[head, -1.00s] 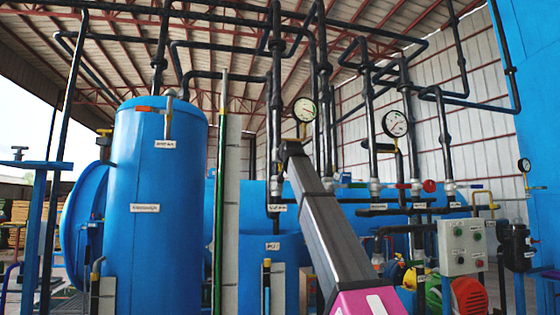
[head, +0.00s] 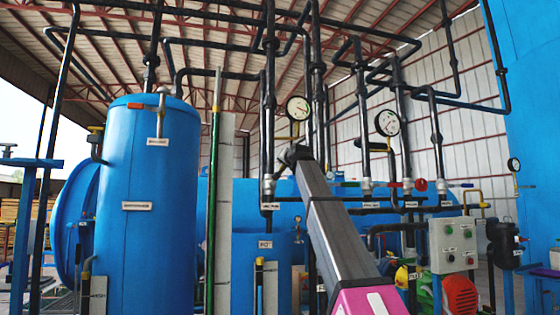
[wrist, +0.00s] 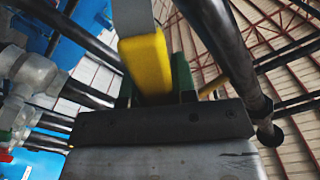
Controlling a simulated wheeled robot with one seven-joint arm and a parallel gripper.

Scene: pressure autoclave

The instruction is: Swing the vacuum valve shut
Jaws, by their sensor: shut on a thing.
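My gripper (head: 293,153) is at the far end of my grey arm, among the upright black pipes and just below a round white gauge (head: 298,108). In the wrist view my gripper (wrist: 153,88) has its dark green fingers shut around a yellow lever handle (wrist: 147,60). A flat grey metal strip runs from this handle towards the top of the picture. The handle appears to belong to the vacuum valve, though no readable label confirms this. In the head view the gripper and arm hide the handle and valve body.
A black pipe (wrist: 225,50) passes close right of the held handle. Pale valve fittings (wrist: 35,80) lie at the left. A blue tank (head: 155,220) stands left, a second gauge (head: 388,123) right of my gripper, and a control box (head: 454,245) lower right.

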